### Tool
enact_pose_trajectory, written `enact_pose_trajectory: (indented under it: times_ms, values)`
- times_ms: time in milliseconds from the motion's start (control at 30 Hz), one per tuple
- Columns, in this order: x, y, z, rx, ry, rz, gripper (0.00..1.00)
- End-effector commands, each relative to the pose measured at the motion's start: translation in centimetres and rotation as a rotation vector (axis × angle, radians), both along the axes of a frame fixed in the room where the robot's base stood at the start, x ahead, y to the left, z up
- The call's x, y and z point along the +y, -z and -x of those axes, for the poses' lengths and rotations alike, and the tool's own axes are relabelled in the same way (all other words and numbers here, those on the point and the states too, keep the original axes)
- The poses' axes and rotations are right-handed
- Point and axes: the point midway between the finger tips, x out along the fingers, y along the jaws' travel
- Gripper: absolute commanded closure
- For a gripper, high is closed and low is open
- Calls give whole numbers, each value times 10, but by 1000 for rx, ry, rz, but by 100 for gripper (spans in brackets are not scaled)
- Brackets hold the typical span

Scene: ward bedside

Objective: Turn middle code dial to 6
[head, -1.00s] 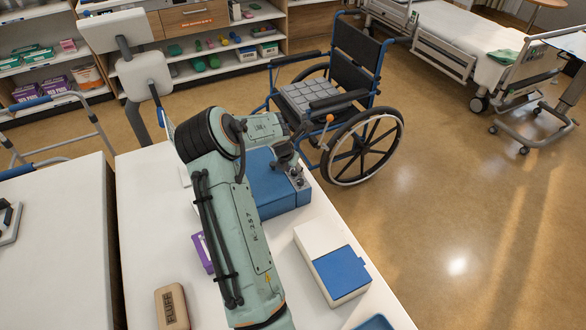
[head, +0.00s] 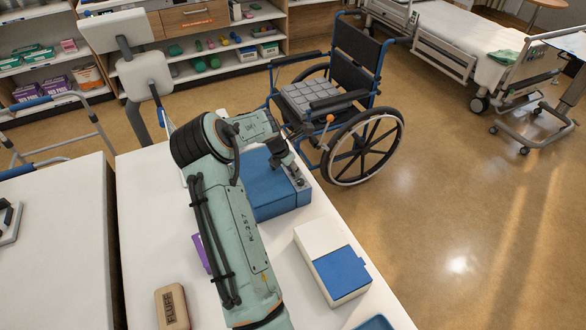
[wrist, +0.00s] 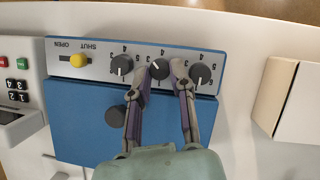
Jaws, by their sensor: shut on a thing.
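A blue box (wrist: 75,125) with a grey dial panel lies under my gripper in the wrist view; it also shows on the white table in the head view (head: 275,190). The panel carries three dark dials, seen upside down. The middle dial (wrist: 160,67) sits between the fingertips of my gripper (wrist: 161,72), which is shut on it. Its white mark points to the upper left in the picture, near small digits I cannot read surely. One dial (wrist: 121,64) is to its left and one (wrist: 200,74) to its right. In the head view, my gripper (head: 297,176) reaches the panel.
A yellow slider (wrist: 79,60) marked OPEN and SHUT is on the panel. A dark knob (wrist: 116,116) is on the box's blue face. A white box with a blue part (head: 325,250) stands nearby. A purple item (head: 201,252) and a FLUFF block (head: 172,307) lie on the table (head: 150,225).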

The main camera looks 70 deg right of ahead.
Motion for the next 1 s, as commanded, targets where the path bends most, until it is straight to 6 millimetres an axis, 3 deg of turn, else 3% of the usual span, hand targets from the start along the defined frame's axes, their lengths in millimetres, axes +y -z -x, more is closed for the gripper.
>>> enact_pose_trajectory:
  times_ms: [1000]
  values:
    - [-6,0,-4,-1,959,-2,100]
